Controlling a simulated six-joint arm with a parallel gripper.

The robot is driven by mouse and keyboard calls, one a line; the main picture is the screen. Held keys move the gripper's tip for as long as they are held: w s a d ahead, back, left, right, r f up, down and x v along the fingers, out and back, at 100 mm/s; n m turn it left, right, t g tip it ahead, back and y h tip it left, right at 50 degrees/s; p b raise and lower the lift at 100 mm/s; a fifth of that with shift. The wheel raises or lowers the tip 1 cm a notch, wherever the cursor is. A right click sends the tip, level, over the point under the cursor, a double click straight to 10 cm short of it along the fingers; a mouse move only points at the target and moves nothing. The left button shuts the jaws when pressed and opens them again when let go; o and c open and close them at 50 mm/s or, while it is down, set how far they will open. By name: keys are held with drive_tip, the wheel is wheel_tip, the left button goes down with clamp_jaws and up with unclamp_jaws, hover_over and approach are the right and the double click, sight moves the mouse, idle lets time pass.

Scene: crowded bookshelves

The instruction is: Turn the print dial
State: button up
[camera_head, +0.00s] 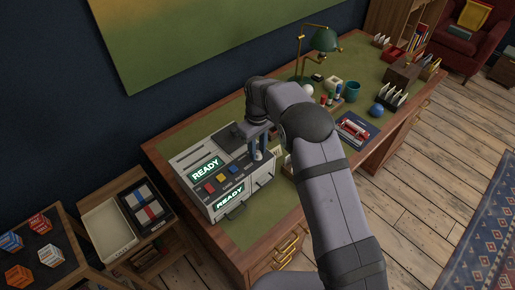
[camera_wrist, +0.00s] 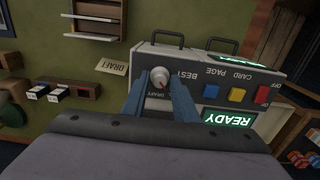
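The print dial (camera_wrist: 159,77) is a small pale round knob with a reddish mark, on the top panel of a grey-and-white printing machine (camera_head: 195,158). It sits between BEST and DRAFT labels in the wrist view. My gripper (camera_wrist: 158,76) is open, with one blue-grey finger on each side of the dial. Small gaps seem to show between the fingers and the knob; contact cannot be told. In the head view my gripper (camera_head: 259,147) points down at the machine's right end, and the dial is hard to make out there.
Blue, yellow and red buttons (camera_wrist: 237,95) and a lit READY display (camera_wrist: 228,117) are beside the dial. A green lamp (camera_head: 324,40) and stationery stand farther along the desk.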

clamp_jaws()
drive_tip(key=shift+m, duration=0.5)
drive_tip(key=m+b, duration=0.1)
drive_tip(key=m, duration=0.2)
drive_tip(key=shift+m, duration=0.3)
drive_tip(key=shift+w+r+m+b, duration=0.1)
drive_tip(key=shift+m+b, duration=0.2)
drive_tip(key=shift+m, duration=1.9)
drive_tip(key=shift+o, duration=2)
unclamp_jaws()
